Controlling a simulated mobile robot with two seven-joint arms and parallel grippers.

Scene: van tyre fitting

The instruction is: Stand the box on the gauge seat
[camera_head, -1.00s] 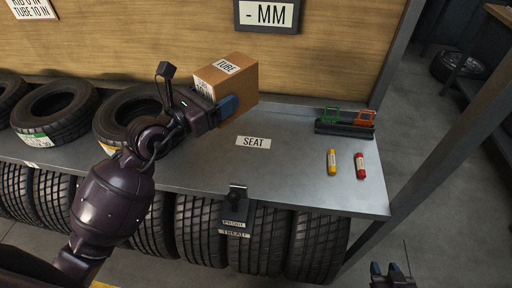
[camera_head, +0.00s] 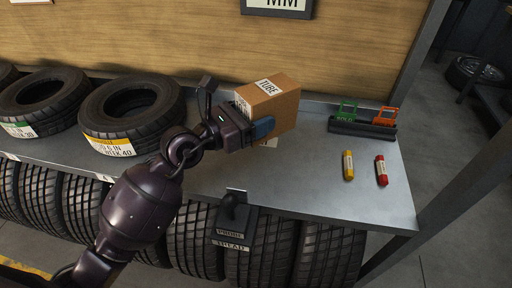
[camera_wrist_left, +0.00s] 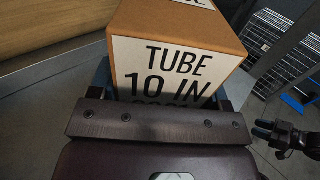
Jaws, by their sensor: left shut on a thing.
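The brown cardboard box (camera_head: 275,105) has white labels; its top reads TUBE, and its side label reads TUBE 10 IN in the left wrist view (camera_wrist_left: 180,68). My left gripper (camera_head: 258,130) is shut on its lower part and holds it slightly tilted over the grey shelf. The gauge seat's white SEAT label (camera_head: 269,143) shows only as a sliver below the box; the rest is hidden by the box and gripper. I cannot tell whether the box's base touches the shelf. My right gripper (camera_wrist_left: 266,130) appears at the right of the left wrist view, empty, fingers apart.
Tyres (camera_head: 132,114) lie on the shelf's left. A dark rack with green and orange gauges (camera_head: 362,128) stands right of the box. A yellow stick (camera_head: 348,165) and a red stick (camera_head: 381,170) lie before it. A probe holder (camera_head: 234,216) hangs at the front edge.

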